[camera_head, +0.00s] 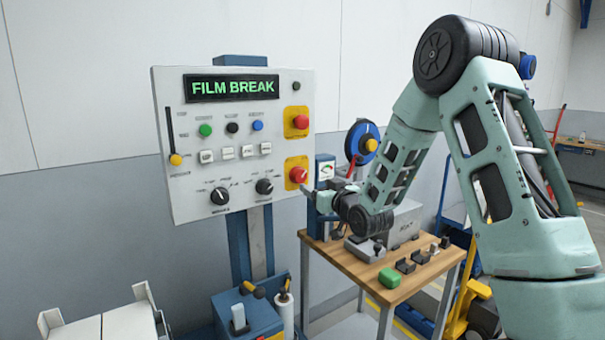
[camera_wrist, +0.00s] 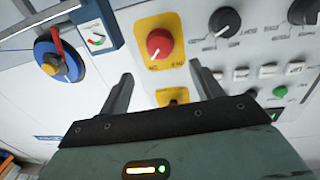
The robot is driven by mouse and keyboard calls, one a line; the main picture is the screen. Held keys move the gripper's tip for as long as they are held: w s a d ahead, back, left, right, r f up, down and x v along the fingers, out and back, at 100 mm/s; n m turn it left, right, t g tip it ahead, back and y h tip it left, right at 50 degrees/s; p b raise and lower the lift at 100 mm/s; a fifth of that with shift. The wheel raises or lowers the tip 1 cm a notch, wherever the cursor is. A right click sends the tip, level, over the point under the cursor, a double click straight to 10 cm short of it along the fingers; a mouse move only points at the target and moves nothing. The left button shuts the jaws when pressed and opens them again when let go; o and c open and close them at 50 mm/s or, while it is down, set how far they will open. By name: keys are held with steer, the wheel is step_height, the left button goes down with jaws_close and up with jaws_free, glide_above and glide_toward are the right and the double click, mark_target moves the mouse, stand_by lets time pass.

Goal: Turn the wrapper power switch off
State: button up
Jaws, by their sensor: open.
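A light grey control panel (camera_head: 240,180) with a green "FILM BREAK" display (camera_head: 230,88) stands at left. On its right side a red knob (camera_head: 298,175) sits on the lower yellow plate, below another red control (camera_head: 301,122) on a yellow plate. I cannot tell surely which is the wrapper power switch. The lower red knob (camera_wrist: 159,43), with small unreadable marks on its plate, is beyond my open fingertips in the wrist view. My gripper (camera_head: 311,191) is open and empty, close to the panel's lower right edge (camera_wrist: 161,75). The upper yellow plate (camera_wrist: 172,96) is partly hidden by my gripper.
Two black rotary knobs (camera_head: 220,195) (camera_head: 264,186) and several push buttons (camera_head: 227,152) are left of the yellow plates. A gauge box (camera_head: 326,168) and a blue reel (camera_head: 362,142) stand close on the right. A wooden table (camera_head: 410,285) with small items is below my arm.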

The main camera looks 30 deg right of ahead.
mark_target(301, 177)
steer(key=w+p, duration=0.1)
steer(key=w, duration=0.2)
steer(key=w+p, duration=0.1)
steer(key=w, duration=0.5)
steer(key=shift+w+d+p, duration=0.25)
steer(key=shift+w+p, duration=0.05)
steer(key=shift+p, duration=0.1)
steer(key=c, duration=1)
